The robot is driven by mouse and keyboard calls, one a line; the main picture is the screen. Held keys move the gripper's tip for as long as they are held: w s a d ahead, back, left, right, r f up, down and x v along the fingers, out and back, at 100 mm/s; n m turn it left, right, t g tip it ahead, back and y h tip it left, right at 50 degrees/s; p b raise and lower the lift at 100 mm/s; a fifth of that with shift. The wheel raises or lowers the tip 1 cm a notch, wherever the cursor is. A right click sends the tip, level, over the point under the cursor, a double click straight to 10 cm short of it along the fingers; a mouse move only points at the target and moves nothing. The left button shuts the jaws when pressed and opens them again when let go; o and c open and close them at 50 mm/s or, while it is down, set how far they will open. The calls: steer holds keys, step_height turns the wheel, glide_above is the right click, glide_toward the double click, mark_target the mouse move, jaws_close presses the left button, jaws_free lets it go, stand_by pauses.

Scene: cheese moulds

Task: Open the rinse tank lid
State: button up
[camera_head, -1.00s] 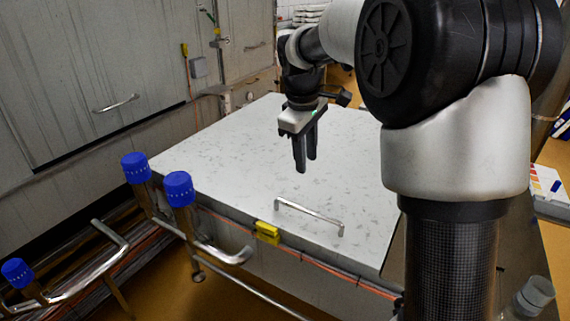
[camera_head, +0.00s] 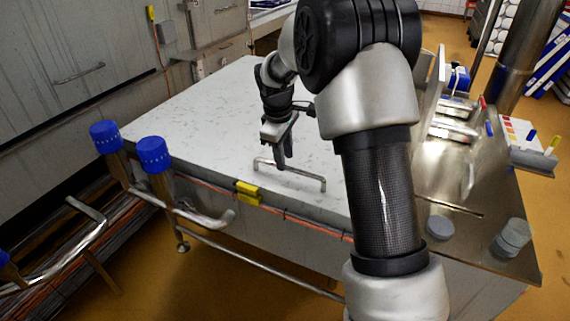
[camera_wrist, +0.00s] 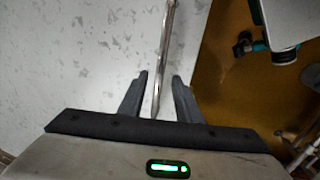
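The rinse tank lid (camera_head: 200,110) is a large flat white speckled panel, lying level and closed. Its silver bar handle (camera_head: 300,173) stands near the front edge. My gripper (camera_head: 284,164) points down right at the handle, over the lid's front part. In the wrist view, my gripper (camera_wrist: 158,90) has its two dark fingers apart, and the handle bar (camera_wrist: 165,50) runs through the gap between them. Neither finger appears clamped on the bar. Whether the tips reach below the bar is hard to tell.
Blue-capped posts (camera_head: 154,155) with curved pipes stand at the left front. A yellow clip (camera_head: 248,193) sits on the tank's front edge. A steel counter (camera_head: 440,165) with a grey round container (camera_head: 512,238) lies to the right. Tall grey cabinets (camera_head: 60,70) stand at the left.

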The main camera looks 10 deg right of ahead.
steer(key=shift+w+d+f, duration=0.15)
steer(key=shift+w+f, duration=0.05)
steer(key=shift+f, duration=0.9)
jaws_close()
